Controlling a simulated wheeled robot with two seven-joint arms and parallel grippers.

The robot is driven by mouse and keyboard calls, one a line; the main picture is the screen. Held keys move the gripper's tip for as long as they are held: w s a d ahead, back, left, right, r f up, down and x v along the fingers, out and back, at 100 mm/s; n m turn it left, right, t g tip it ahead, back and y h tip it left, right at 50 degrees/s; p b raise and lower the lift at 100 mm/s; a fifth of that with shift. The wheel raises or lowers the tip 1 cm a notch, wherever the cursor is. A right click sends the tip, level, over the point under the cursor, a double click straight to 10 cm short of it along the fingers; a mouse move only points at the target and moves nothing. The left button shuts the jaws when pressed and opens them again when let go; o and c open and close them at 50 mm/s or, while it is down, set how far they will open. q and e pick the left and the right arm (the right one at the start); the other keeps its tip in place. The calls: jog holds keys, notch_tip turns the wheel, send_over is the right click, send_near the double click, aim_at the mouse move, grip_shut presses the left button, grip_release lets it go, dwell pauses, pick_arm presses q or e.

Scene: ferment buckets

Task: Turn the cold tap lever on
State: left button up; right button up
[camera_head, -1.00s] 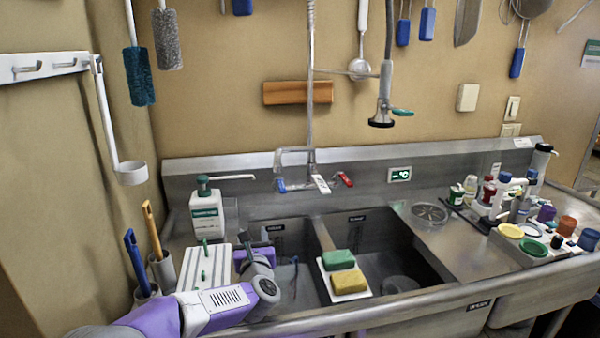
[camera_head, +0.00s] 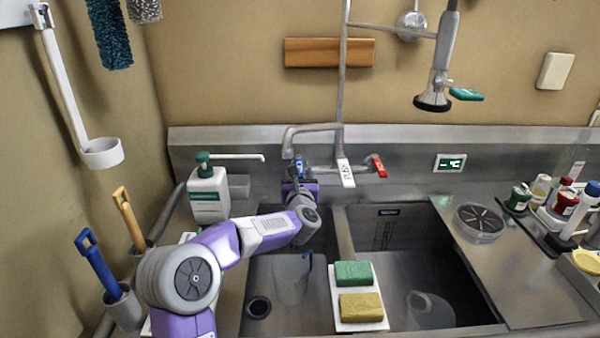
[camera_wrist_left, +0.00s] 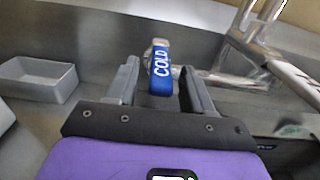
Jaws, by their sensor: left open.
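The cold tap lever (camera_wrist_left: 160,70) is blue with the word COLD on it. In the left wrist view it stands between the two open fingers of my left gripper (camera_wrist_left: 158,88), with a gap visible on each side. In the head view the blue lever (camera_head: 299,168) shows at the left end of the tap, just above my left gripper (camera_head: 298,186). The tap (camera_head: 314,131) has a red lever (camera_head: 379,166) at its right end and a white labelled tag (camera_head: 345,173) in the middle. My right gripper is not in view.
A soap bottle (camera_head: 209,193) stands left of the tap. A green sponge (camera_head: 354,273) and a yellow sponge (camera_head: 361,307) lie on a white tray (camera_head: 338,300) between the basins. A spray head (camera_head: 434,100) hangs at the right. A grey box (camera_wrist_left: 38,80) sits left of my gripper.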

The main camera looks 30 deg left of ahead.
pick_arm(q)
jog(key=shift+x, duration=0.85)
grip_shut()
jog(key=shift+w, duration=0.1)
